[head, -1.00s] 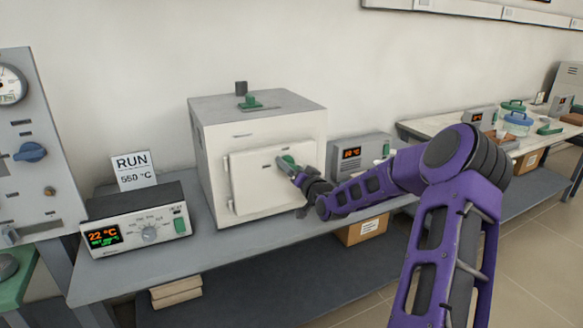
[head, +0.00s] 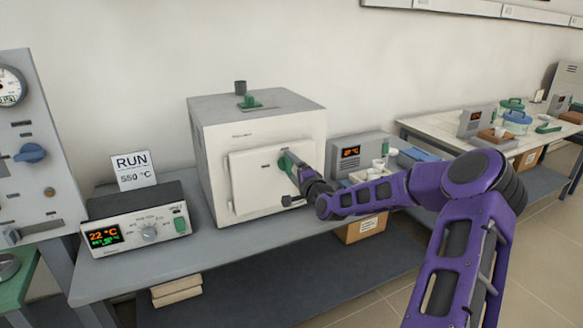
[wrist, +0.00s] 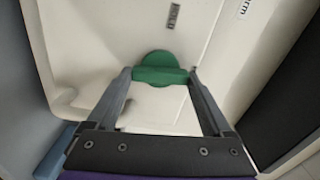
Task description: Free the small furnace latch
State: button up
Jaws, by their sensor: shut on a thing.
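The small furnace (head: 225,125) is a white box with a grey top on the bench, its square door (head: 255,188) flush against its front. The green latch (wrist: 160,70) is on the door's right side, a round base with a bar across it. My gripper (wrist: 160,76) is shut on the latch bar, with one finger at each end of it in the wrist view. In the head view my gripper (head: 298,170) is at the door's right part and covers some of the latch (head: 284,163).
A controller (head: 138,222) reading 22 °C and a RUN 550 °C card (head: 135,171) stand left of the furnace. A grey unit (head: 352,152) is right of it. A green vent piece (head: 250,102) is on the furnace top. The bench front (head: 190,258) is clear.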

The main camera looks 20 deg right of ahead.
jog(key=shift+m, duration=0.6)
jog(key=o, duration=1.1)
jog(key=shift+o, duration=0.2)
jog(key=s+p, duration=0.1)
jog(key=s, duration=1.6)
jog(key=shift+s+d, duration=0.2)
jog(key=shift+d, duration=0.1)
